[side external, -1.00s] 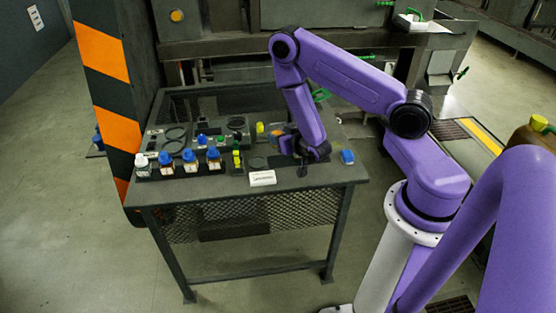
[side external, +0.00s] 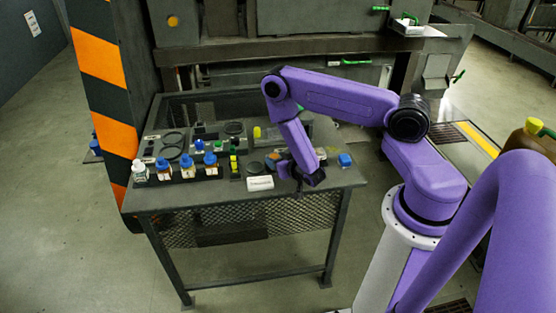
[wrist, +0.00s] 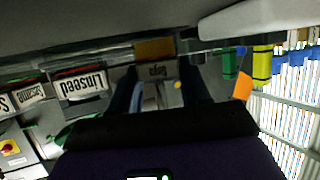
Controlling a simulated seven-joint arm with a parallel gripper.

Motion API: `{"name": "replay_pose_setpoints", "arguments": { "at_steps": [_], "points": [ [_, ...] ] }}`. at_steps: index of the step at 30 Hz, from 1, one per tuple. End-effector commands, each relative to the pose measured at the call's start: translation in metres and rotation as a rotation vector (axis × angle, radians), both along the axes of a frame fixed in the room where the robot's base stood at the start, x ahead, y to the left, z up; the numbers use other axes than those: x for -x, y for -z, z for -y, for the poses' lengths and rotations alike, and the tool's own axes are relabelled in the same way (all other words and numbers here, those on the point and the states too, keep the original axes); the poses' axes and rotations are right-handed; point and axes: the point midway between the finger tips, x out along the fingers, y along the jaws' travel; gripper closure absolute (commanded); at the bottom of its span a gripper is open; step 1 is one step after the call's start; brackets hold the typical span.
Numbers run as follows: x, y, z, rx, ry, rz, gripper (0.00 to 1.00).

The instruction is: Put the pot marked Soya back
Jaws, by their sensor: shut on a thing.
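My gripper (side external: 302,184) is low over the front right part of the table, to the right of a white card (side external: 260,183). In the wrist view my gripper (wrist: 165,88) shows two dark fingers, with a pale grey thing (wrist: 165,96) bearing a yellow dot between them. I cannot tell for sure that it is the Soya pot. A small inverted label (wrist: 157,71) shows just past the fingertips; it is too blurred to read surely. Several pots (side external: 187,170) with white or blue caps stand in a row at the table's left front.
The dark table (side external: 290,202) also carries a yellow-and-green item (side external: 234,162), a yellow piece (side external: 257,132) and a blue item (side external: 345,160) right of my gripper. An inverted Linseed label (wrist: 82,86) shows in the wrist view. An orange-striped post (side external: 105,90) stands at the left.

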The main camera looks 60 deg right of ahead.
Motion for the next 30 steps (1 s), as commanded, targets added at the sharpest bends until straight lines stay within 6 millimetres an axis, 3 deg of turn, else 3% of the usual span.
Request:
{"name": "replay_pose_setpoints", "arguments": {
  "at_steps": [5,6,7,19,30],
  "points": [
    [0.000,0.002,0.000,0.000,0.000,0.000,0.94],
    [0.000,0.003,0.000,0.000,0.001,-0.001,0.47],
    [0.000,0.003,0.000,0.000,0.001,0.000,0.43],
    [0.002,-0.001,-0.001,0.000,-0.001,-0.002,0.43],
    [0.056,-0.025,-0.024,0.005,-0.008,-0.007,0.43]
  ]
}}
